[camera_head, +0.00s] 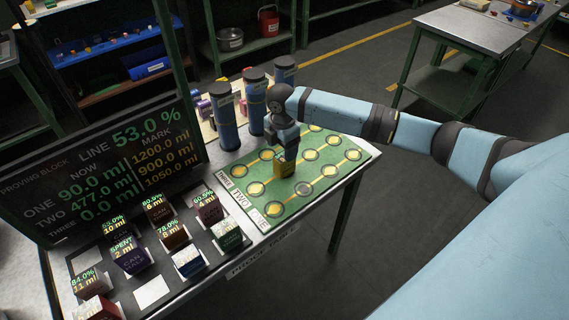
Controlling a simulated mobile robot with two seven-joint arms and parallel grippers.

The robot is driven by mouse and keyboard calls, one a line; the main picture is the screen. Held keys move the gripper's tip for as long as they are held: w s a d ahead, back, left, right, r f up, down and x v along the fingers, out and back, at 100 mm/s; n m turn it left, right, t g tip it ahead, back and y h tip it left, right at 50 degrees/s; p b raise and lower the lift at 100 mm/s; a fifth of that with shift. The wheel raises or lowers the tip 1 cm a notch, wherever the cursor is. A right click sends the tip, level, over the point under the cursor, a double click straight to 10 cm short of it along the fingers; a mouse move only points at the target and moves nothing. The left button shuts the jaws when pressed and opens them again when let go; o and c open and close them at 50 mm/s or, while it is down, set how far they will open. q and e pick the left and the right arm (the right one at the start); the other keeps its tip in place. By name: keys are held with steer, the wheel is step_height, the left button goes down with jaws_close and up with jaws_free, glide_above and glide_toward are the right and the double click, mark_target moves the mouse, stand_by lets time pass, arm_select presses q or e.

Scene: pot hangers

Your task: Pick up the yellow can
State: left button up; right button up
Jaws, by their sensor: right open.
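A small yellow can (283,169) stands on the green board (325,190) with round spots. My right gripper (288,155) points down right at the can from above, and its fingers hide part of the can. The gripper is open. I cannot tell whether the fingers are around the can or just over it. My left gripper is not in view.
Blue-grey cylinders (223,115) stand behind the board. A dark tray (205,275) with several labelled box-shaped cans (208,208) is at the front left, beside a dark display panel (100,170). Another table (465,25) stands at the far right, with open floor between.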

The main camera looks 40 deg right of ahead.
mark_target(284, 164)
steer(key=f, duration=0.6)
steer(key=shift+s+d+f, duration=0.2)
steer(key=shift+s+d, duration=0.05)
steer(key=shift+d, duration=0.05)
steer(key=shift+c, duration=0.2)
steer(key=c, duration=1.1)
